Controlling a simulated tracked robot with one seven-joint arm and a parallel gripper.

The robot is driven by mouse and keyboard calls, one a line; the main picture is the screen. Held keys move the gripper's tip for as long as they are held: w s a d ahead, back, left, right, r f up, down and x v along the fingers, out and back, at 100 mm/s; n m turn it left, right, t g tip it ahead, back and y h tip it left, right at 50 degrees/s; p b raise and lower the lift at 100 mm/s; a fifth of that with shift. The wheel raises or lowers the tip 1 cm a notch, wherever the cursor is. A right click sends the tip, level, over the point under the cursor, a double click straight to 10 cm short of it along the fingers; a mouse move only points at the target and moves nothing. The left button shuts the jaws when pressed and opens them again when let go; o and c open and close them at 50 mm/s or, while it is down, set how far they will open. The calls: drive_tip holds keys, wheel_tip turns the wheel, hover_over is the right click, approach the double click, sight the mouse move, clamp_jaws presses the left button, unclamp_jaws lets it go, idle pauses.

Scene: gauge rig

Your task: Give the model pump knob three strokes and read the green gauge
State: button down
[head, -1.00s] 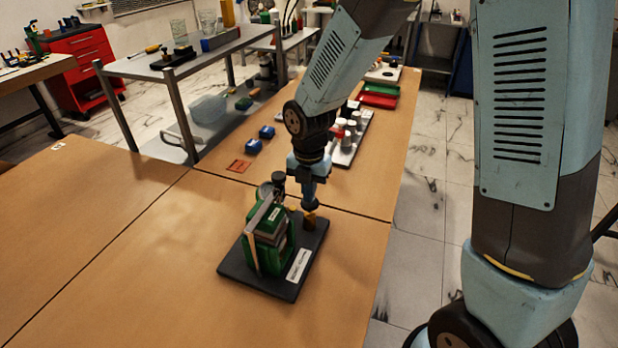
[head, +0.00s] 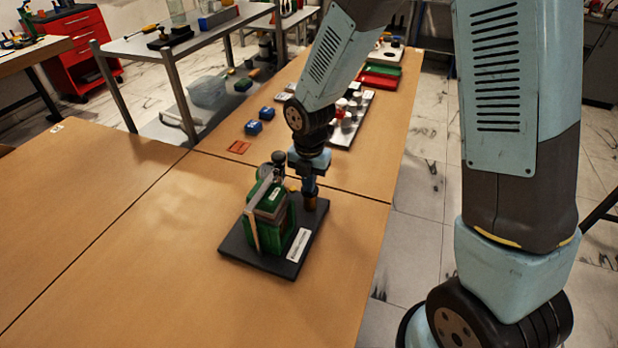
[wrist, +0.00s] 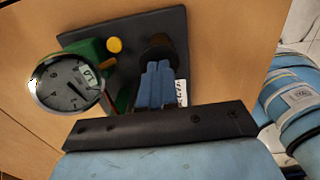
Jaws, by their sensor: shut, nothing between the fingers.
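The model pump is a green block (head: 278,235) on a black base plate (head: 236,247), with a grey bar along its top. A brownish pump knob (head: 309,204) stands at the base's right back corner; it shows dark in the wrist view (wrist: 160,46). My gripper (head: 309,187) points down at the knob's top, fingers shut and empty. In the wrist view its blue fingers (wrist: 155,70) cover part of the knob; whether they touch it I cannot tell.
A small yellow knob (wrist: 114,45) sits beside the gauge. Two blue blocks (head: 254,127) and an orange-red square (head: 239,147) lie behind the pump. A tray of jars (head: 351,120) and red and green trays (head: 380,75) stand farther back. The left tabletop (head: 90,210) is clear.

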drive_tip(key=shift+s+f, duration=0.1)
wheel_tip(320, 180, up, 14)
idle(0.8)
idle(0.6)
